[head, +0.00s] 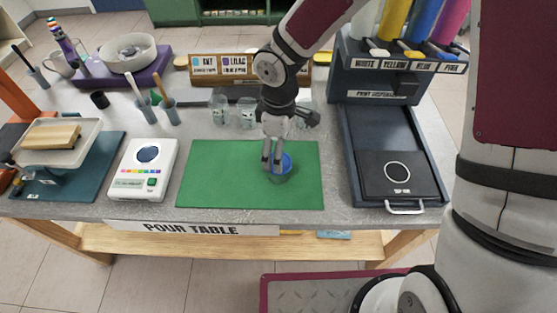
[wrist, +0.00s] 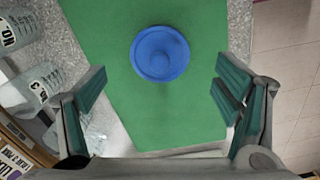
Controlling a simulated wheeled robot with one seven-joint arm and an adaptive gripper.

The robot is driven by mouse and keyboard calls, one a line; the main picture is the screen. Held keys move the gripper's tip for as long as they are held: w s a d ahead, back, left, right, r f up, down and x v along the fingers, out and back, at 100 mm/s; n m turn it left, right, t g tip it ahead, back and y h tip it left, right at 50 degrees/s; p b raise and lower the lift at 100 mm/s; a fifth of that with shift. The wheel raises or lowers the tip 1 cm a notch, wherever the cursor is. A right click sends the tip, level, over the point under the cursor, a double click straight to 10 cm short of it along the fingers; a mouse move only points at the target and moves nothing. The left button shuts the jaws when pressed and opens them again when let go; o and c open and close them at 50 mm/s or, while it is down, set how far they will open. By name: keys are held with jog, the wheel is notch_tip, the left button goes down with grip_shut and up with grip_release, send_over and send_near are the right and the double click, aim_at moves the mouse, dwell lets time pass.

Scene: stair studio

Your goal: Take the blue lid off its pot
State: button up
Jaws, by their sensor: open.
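The blue lid (wrist: 160,54) is round with a raised knob, seen from above in the wrist view. In the head view the blue lid (head: 286,161) sits on a small pot (head: 281,178) on the green mat (head: 225,180), partly hidden by my gripper. My gripper (head: 271,168) points down over the mat, close to the pot. In the wrist view my gripper (wrist: 160,105) is open, with its fingers wide apart and nothing between them. The lid lies ahead of the fingertips, near the middle between them. The pot's body is hidden under the lid there.
Several clear cups (head: 247,113) stand behind the mat. A white scale-like device (head: 146,168) is left of the mat. The paint dispenser (head: 385,80) with its dark tray (head: 365,135) stands to the right. The mat around the pot is clear.

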jog(key=shift+f, duration=1.9)
jog(key=c, duration=0.9)
jog(key=shift+r, duration=0.15)
